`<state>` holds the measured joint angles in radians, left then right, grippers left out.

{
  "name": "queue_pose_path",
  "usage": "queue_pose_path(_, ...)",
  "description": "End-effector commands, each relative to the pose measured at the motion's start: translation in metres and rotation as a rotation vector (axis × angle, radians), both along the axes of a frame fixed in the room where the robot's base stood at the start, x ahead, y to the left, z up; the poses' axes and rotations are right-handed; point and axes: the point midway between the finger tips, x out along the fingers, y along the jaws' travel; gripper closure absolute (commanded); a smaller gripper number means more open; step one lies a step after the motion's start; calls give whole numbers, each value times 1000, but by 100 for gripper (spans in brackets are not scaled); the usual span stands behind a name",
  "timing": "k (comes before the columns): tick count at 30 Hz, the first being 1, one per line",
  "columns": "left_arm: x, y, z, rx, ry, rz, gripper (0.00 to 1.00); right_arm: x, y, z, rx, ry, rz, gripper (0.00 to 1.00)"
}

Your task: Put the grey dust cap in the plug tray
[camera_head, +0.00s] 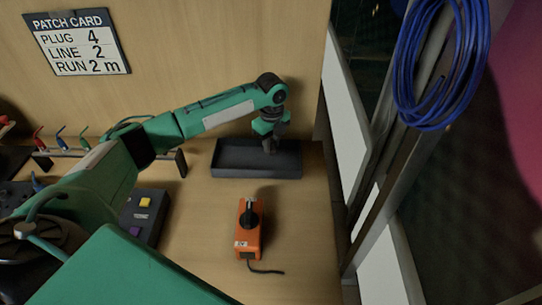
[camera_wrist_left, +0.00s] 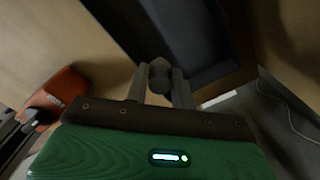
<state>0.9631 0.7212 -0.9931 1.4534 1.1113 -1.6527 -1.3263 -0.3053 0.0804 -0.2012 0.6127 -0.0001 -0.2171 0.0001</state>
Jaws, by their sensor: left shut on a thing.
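My left gripper (camera_head: 269,143) reaches in from the left and hangs over the right part of the dark plug tray (camera_head: 228,172). In the left wrist view the two fingers of the left gripper (camera_wrist_left: 162,80) are shut on a small grey rounded piece, the grey dust cap (camera_wrist_left: 164,74). The tray also shows in the left wrist view (camera_wrist_left: 190,30), beyond the fingertips. In the head view the cap is hard to make out between the fingers, and I cannot tell whether it touches the tray floor. My right gripper is not in view.
An orange device (camera_head: 248,228) with a black knob and short cable stands in front of the tray. A control box with coloured buttons (camera_head: 144,210) and a rack with coloured plugs (camera_head: 62,142) are at left. Blue cable coils (camera_head: 440,70) hang at right. Bare bench surrounds the orange device.

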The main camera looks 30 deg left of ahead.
Motion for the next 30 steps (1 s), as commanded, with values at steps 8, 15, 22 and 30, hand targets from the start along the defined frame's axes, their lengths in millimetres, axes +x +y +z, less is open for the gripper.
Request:
queue_pose_path(8, 0, 0, -28, -1, 0, 1, 100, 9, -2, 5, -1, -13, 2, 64)
queue_pose_path(15, 0, 0, -60, 1, 2, 1, 100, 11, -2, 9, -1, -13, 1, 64)
queue_pose_path(22, 0, 0, -68, 1, -1, 0, 100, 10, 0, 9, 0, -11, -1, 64)
queue_pose_path(30, 0, 0, -71, 0, -1, 0, 64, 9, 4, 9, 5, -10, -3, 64)
